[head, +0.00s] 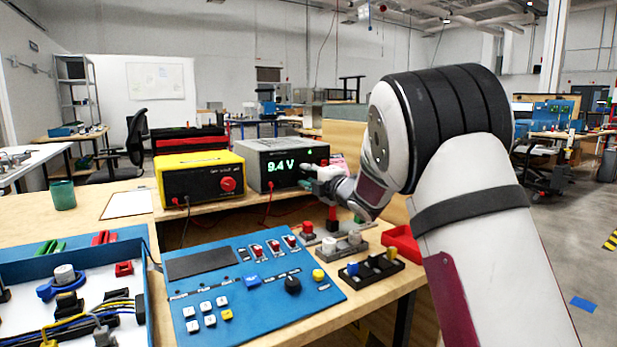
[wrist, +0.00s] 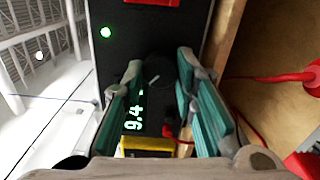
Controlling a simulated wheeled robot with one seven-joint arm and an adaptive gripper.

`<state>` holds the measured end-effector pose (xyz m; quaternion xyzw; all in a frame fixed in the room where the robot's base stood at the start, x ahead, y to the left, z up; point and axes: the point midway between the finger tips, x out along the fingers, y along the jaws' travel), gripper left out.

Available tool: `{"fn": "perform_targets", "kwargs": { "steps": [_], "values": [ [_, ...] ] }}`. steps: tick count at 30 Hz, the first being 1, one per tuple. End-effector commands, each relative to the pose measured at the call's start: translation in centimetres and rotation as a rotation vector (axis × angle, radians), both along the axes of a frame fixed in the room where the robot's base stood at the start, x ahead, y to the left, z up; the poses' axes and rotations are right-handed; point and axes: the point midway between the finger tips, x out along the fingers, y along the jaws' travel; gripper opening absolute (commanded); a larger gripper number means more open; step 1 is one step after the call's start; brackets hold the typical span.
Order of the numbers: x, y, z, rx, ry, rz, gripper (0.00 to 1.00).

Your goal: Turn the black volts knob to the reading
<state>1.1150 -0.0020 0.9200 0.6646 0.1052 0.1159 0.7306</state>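The grey power supply (head: 285,158) stands on the bench and its green display (head: 281,167) reads 9.4 V. The display also shows sideways in the wrist view (wrist: 133,112). The black volts knob (wrist: 158,72) is dark and round with a short pale mark, on the dark front panel. My gripper (head: 318,176) is at the right part of the supply's front and hides the knob in the head view. In the wrist view its two green-padded fingers (wrist: 160,78) stand apart, one on each side of the knob. I see no clear contact with it.
A yellow supply (head: 205,177) with a red knob stands left of the grey one. A blue control panel (head: 250,290) lies in front. Red leads (head: 268,205) hang below the supply. A red tray (head: 402,243) and small coloured parts sit under my arm.

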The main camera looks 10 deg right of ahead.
Motion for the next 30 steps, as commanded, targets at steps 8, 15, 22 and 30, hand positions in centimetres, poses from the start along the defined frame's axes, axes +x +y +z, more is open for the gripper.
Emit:
{"fn": "perform_targets", "kwargs": {
  "steps": [8,15,22,30],
  "values": [
    [0.0,-0.03,0.0,0.01,0.003,0.0,0.0],
    [0.01,-0.12,0.01,0.091,0.03,-0.002,0.0],
    [0.02,-0.17,0.02,0.259,0.085,-0.003,0.0],
    [0.01,-0.17,-0.02,0.503,0.165,-0.003,0.0]
  ]
}}
